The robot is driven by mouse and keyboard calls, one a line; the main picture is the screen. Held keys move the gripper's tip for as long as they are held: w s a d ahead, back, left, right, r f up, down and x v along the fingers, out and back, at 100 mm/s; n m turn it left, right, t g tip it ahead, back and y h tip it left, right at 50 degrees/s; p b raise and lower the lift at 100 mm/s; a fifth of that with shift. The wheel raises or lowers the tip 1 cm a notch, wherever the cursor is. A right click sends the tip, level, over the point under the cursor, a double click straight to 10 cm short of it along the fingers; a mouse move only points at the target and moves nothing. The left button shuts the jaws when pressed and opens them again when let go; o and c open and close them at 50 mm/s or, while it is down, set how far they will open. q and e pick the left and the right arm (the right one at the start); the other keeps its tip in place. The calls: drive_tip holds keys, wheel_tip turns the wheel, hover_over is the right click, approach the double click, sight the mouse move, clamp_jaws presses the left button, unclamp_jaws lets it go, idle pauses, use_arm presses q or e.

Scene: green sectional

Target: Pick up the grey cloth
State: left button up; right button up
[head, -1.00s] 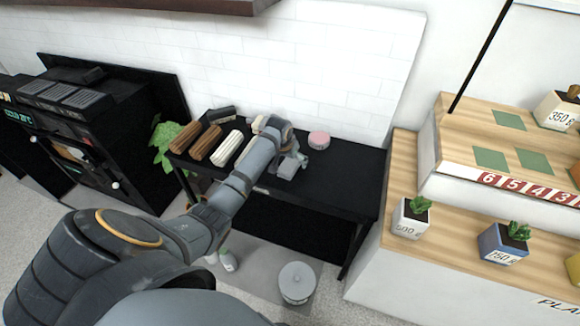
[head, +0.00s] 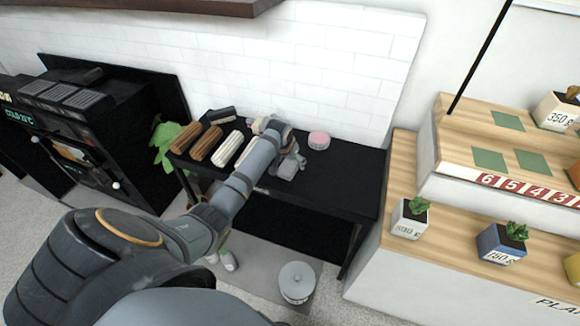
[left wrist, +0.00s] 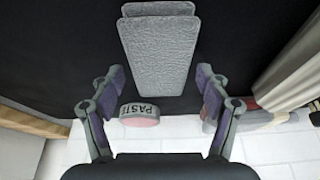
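The grey cloth (head: 287,171) lies folded on the black table, at the end of my left arm in the head view. In the left wrist view the cloth (left wrist: 158,50) is a textured grey, layered rectangle at the top centre. My left gripper (left wrist: 160,82) is open, its two fingers well apart, with the cloth's near end between their tips in the picture. I cannot tell the height of the fingers over the cloth. In the head view the left gripper (head: 292,158) is at the cloth, partly hidden by its own wrist. My right gripper is not in view.
A pink-topped tin marked PASTE (head: 319,140) stands close behind the cloth. Brown rolls (head: 203,143) and a white roll (head: 227,149) lie left of it. The table (head: 345,180) is clear to the right. A wooden counter with potted plants (head: 410,219) stands further right.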

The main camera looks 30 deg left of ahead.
sight(291, 162)
use_arm(q)
drive_tip(key=c, duration=0.7)
drive_tip(key=shift+b, duration=0.35)
wheel_tip(291, 162, up, 3)
drive_tip(key=shift+w+r, duration=0.1)
drive_tip(key=s+d+r+p, duration=0.1)
drive_tip(key=s+d+r, duration=0.2)
drive_tip(key=s+r, duration=0.7)
drive_tip(key=s, duration=0.3)
drive_tip(key=shift+s+d+r, duration=0.2)
drive_tip(key=shift+s+d, duration=0.1)
drive_tip(key=shift+s, duration=0.05)
